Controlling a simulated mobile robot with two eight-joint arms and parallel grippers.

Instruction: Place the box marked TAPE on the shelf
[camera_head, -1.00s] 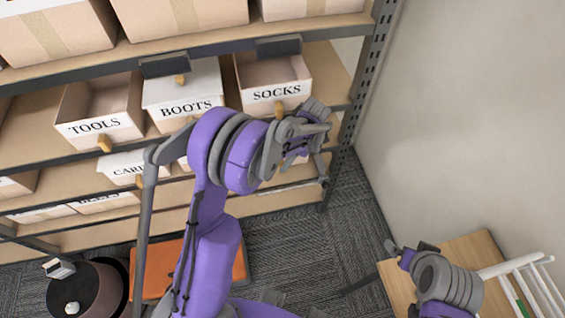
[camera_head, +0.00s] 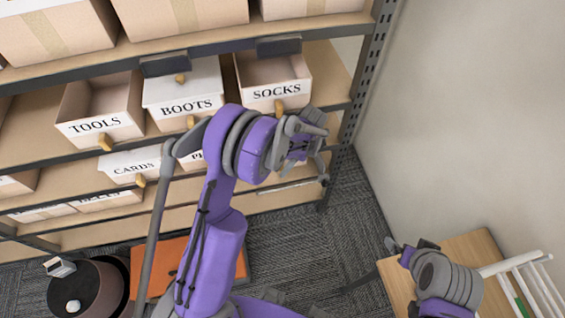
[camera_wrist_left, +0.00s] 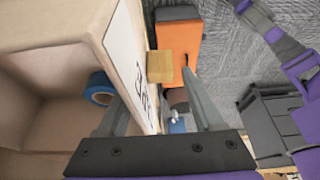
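In the left wrist view an open cardboard box (camera_wrist_left: 50,42) shows close up, with a blue roll (camera_wrist_left: 100,88) inside. Its white front label is seen edge-on and I cannot read it. A wooden pull (camera_wrist_left: 160,67) sticks out of its front. My left gripper (camera_wrist_left: 152,90) is open, one finger on the inner side of the box's front wall and one outside, with a gap visible. In the head view my left gripper (camera_head: 308,132) is in front of the shelf (camera_head: 335,95), below the SOCKS box; my arm hides what is behind it. My right gripper (camera_head: 408,250) is at lower right, fingers unclear.
A wooden table (camera_head: 465,250) with a white rack (camera_head: 530,280) stands at right by the wall. An orange object (camera_head: 165,262) and a dark round object (camera_head: 95,285) are on the floor.

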